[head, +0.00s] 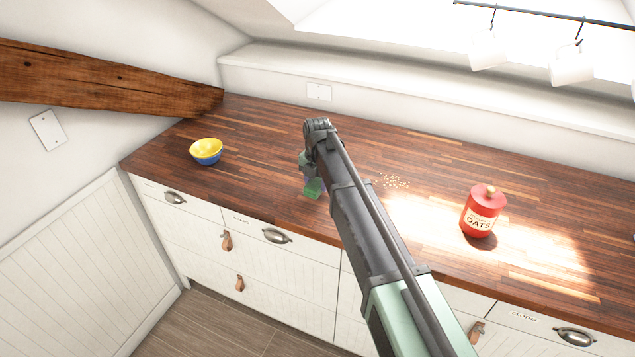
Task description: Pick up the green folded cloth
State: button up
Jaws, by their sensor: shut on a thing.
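The green folded cloth (313,188) shows as a small green patch at the end of my arm, over the wooden worktop. The rest of it is hidden behind the arm. My gripper (307,176) points down at the worktop and is mostly hidden by my own wrist and forearm. It is shut on the green cloth. I cannot tell whether the cloth touches the worktop or hangs just above it.
A yellow and blue bowl (206,151) stands at the left of the worktop (270,135). A red oats jar (480,211) stands on the right in bright sunlight. Spilled oats (393,182) lie between arm and jar. White mugs (487,50) hang from a rail at top right.

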aim_at(317, 180)
notch_tip(317, 180, up, 16)
jog(key=p, duration=1.3)
jog(key=shift+f+p, duration=0.15)
jog(key=shift+p, duration=0.15)
